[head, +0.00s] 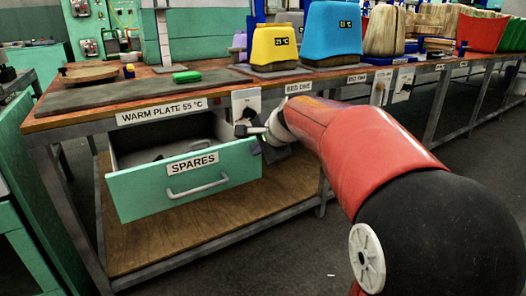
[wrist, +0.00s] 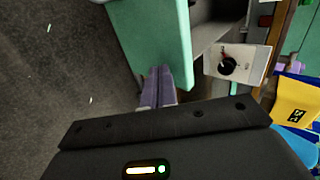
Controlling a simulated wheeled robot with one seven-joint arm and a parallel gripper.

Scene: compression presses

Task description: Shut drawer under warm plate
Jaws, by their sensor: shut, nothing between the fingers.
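The green drawer (head: 130,194) labelled SPARES stands pulled out under the bench, with a grey bar handle on its front. Grey shapes lie inside it. The warm plate (head: 105,95) is a dark grey slab on the bench top above, over a label reading WARM PLATE 55 °C. My gripper (head: 255,148) is at the upper right corner of the drawer front, away from the handle. In the wrist view my gripper (wrist: 160,72) is shut and empty, its fingertips at the edge of the green drawer front (wrist: 152,32). I cannot tell whether they touch it.
A white control panel with a black knob (wrist: 228,66) is close to my gripper, on the bench edge right of the drawer. Yellow (head: 274,46) and blue (head: 330,34) blocks stand on the bench. A wooden lower shelf (head: 180,240) lies below the drawer. The floor in front is clear.

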